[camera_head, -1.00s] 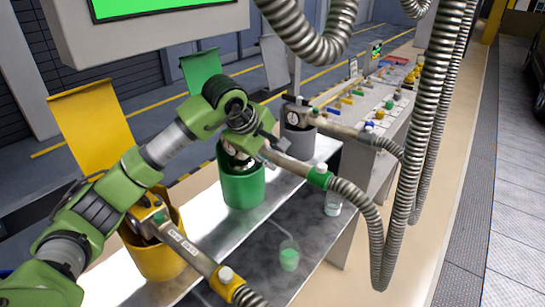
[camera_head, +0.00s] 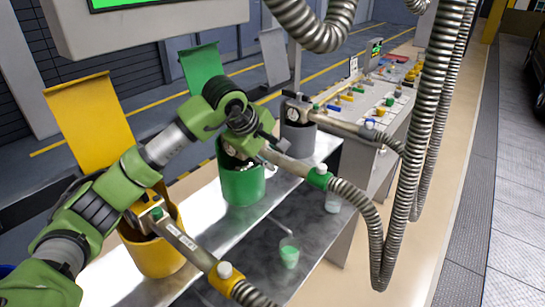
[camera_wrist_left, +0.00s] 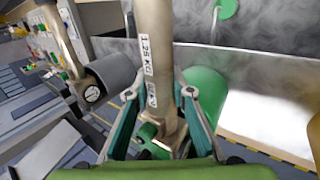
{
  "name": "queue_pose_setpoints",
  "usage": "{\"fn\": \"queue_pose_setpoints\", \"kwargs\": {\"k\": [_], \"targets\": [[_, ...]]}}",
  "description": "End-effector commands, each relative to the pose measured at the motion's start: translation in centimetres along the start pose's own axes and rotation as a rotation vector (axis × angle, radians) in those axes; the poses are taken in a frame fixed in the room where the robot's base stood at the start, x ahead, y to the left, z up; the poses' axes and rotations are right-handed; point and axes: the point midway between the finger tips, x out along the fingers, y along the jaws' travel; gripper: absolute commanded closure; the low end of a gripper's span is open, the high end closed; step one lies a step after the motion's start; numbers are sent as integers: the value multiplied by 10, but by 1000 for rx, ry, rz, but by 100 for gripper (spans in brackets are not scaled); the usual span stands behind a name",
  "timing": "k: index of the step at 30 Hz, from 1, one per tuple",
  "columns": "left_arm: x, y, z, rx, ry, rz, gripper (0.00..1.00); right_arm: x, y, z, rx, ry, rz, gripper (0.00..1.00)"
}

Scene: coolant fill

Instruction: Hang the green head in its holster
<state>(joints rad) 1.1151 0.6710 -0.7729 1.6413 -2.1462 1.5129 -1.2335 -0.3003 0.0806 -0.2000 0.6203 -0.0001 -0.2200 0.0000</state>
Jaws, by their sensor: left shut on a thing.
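The green head is a beige metal nozzle with a green collar (camera_head: 318,177) on a ribbed hose. My left gripper (camera_head: 256,148) is shut on it, above the rim of the green holster (camera_head: 243,187). The head's front end is at the holster's mouth, partly hidden by the gripper; I cannot tell how deep it sits. In the left wrist view the head's labelled tube (camera_wrist_left: 152,30) runs between the two fingers (camera_wrist_left: 160,110), with the green holster (camera_wrist_left: 205,90) behind to the right. My right gripper is out of view.
A yellow holster (camera_head: 158,258) with its yellow-collared head stands nearer, beside my arm. A grey holster (camera_head: 297,140) with its head is beyond. A green cup (camera_head: 289,252) is on the bench. Ribbed hoses (camera_head: 432,110) hang on the right.

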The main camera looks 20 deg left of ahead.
Motion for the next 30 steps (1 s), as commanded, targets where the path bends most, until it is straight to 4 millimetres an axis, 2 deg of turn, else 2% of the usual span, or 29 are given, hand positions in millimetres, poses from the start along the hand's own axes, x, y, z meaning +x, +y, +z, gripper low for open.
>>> {"fn": "queue_pose_setpoints", "kwargs": {"k": [30], "targets": [[18, -12, 0, 0, 1, 0, 100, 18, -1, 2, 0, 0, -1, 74]]}}
